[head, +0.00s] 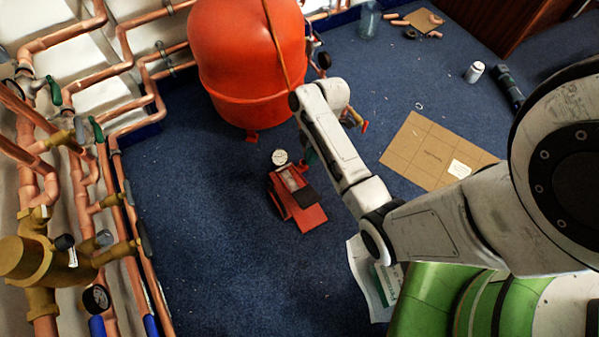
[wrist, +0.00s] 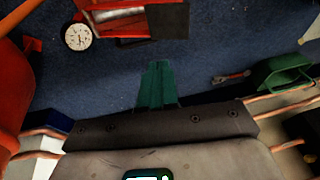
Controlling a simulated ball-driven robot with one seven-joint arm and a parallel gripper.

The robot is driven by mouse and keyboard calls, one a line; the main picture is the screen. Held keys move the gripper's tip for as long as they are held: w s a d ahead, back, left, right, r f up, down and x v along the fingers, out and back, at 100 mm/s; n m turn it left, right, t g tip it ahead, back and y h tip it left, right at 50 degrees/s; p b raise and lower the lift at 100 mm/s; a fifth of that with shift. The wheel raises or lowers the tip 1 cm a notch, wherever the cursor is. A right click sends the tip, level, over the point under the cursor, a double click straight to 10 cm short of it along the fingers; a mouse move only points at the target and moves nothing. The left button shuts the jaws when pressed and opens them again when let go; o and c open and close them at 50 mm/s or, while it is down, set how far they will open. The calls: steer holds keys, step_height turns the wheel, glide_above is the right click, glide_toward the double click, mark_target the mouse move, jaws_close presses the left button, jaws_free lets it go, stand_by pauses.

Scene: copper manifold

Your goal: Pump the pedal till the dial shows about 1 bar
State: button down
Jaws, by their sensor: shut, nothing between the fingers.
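The red foot pump (head: 308,217) stands on the blue carpet, with a dark pedal pad (head: 309,197) on its top. Its round white dial (head: 280,157) sits at the pump's far end. In the wrist view the dial (wrist: 77,36) is at upper left and the dark pad (wrist: 168,21) is at the top edge. The needle is too small to read surely. My gripper (wrist: 157,64) has its green fingers together and empty, apart from the pump. In the head view it (head: 310,157) is mostly hidden behind my arm, just right of the dial.
A large orange-red tank (head: 245,65) stands behind the pump. Copper pipes (head: 125,75) and brass valves (head: 25,257) line the left wall. Flat cardboard (head: 430,150) and papers (head: 365,280) lie to the right. Carpet left of the pump is clear.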

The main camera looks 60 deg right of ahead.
steer(key=b, duration=0.8)
glide_toward(304, 195)
steer(key=x, duration=0.5)
steer(key=shift+w, duration=0.35)
steer(key=shift+s+a+f, duration=0.15)
steer(key=shift+s+f, duration=0.15)
steer(key=shift+f, duration=0.25)
